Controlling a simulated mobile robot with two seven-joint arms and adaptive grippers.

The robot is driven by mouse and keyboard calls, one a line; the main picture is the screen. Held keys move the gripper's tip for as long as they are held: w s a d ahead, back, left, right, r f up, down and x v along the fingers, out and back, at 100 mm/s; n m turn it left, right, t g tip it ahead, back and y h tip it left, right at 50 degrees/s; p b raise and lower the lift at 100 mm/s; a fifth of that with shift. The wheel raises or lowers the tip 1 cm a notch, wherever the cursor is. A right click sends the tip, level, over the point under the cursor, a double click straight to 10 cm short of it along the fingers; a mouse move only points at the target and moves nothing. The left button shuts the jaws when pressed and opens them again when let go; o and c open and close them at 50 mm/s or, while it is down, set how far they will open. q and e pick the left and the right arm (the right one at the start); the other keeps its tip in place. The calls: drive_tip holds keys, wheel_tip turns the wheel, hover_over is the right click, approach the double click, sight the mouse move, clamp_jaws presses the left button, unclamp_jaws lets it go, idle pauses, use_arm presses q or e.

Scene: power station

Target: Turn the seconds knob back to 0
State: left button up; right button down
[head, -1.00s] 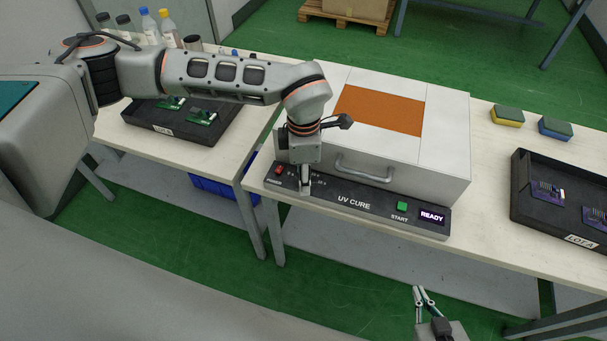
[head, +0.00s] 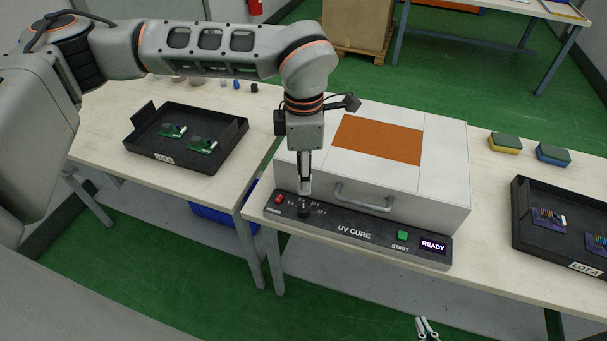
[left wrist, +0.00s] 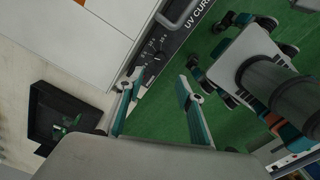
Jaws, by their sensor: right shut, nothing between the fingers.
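The seconds knob (head: 304,209) is a small dark knob near the left end of the black UV CURE panel (head: 336,222). It also shows in the left wrist view (left wrist: 158,57), beside printed second marks. Which mark it points to is too small to tell. My left gripper (head: 304,187) points down just above the knob, apart from it. In the left wrist view its two fingers (left wrist: 160,82) are spread with nothing between them. My right gripper (head: 427,326) is at the bottom edge of the head view, away from the panel, shut and empty.
The panel carries a red switch (head: 280,198), a green START button (head: 403,235) and a READY display (head: 433,246). Behind it is the white box's handle (head: 363,200). Black trays with boards stand left (head: 180,160) and right (head: 530,235). Sponges (head: 505,143) lie at the back right.

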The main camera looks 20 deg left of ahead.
use_arm(q)
drive_tip(key=shift+f, duration=0.1)
drive_tip(key=m+h+b, duration=0.3)
drive_tip(key=m+h, duration=0.1)
approach(303, 208)
drive_tip(key=f, duration=0.1)
drive_tip(key=shift+h, duration=0.3)
drive_tip(key=shift+x, duration=3.95)
clamp_jaws()
